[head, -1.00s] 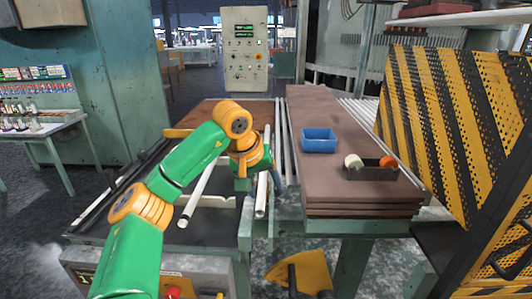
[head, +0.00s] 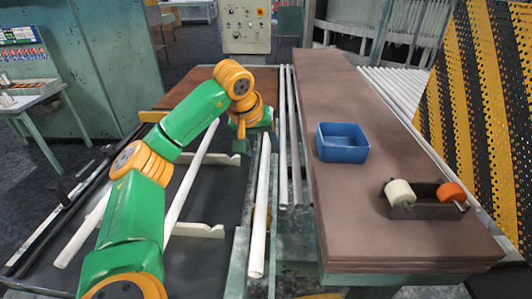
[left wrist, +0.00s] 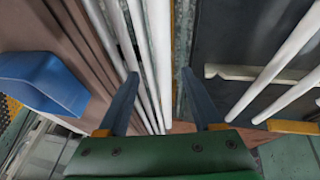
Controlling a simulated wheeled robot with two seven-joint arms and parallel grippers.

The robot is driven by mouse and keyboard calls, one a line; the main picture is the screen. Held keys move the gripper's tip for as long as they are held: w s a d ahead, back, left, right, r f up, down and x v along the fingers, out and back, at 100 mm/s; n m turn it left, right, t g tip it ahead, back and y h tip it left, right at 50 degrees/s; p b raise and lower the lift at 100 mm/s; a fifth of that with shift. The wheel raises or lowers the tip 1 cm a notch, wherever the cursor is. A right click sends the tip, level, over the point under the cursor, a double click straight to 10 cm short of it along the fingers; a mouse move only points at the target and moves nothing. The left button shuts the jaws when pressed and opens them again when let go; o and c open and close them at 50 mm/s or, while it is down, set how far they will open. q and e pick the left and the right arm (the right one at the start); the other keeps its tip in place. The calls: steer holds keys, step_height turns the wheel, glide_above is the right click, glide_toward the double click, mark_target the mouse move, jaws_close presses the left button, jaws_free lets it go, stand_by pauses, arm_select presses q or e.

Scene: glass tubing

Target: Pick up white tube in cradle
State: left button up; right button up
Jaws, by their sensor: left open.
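A white tube (head: 260,205) lies lengthwise along the green rail, its near end toward me. More white tubes (head: 190,180) rest at the left on pale notched supports (head: 198,230). My left gripper (left wrist: 159,74) is open and empty over the rail, near the far part of the tube. In the left wrist view, a white tube (left wrist: 161,45) runs between the two dark fingers in the picture, apparently below them; whether they touch cannot be told. My right gripper is not in view.
A blue bin (head: 342,153) and a dark holder (head: 418,212) with a cream and an orange roller stand on the brown boards (head: 345,215) at the right. Thin pale rails (head: 294,150) run beside the tube. A yellow-black perforated guard (head: 480,110) stands at the far right.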

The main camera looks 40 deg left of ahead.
mark_target(264, 161)
arm_select(q)
steer(key=f, duration=0.2)
steer(key=shift+s+d+f+p, duration=0.2)
steer(key=shift+f+p, duration=0.1)
steer(key=shift+x, duration=1.15)
steer(key=shift+w+a+f, duration=0.1)
steer(key=shift+w+a, duration=0.2)
steer(key=shift+a, duration=0.05)
steer(key=shift+s+d, duration=0.15)
steer(key=shift+d, duration=0.05)
jaws_close()
steer(key=shift+a, duration=0.1)
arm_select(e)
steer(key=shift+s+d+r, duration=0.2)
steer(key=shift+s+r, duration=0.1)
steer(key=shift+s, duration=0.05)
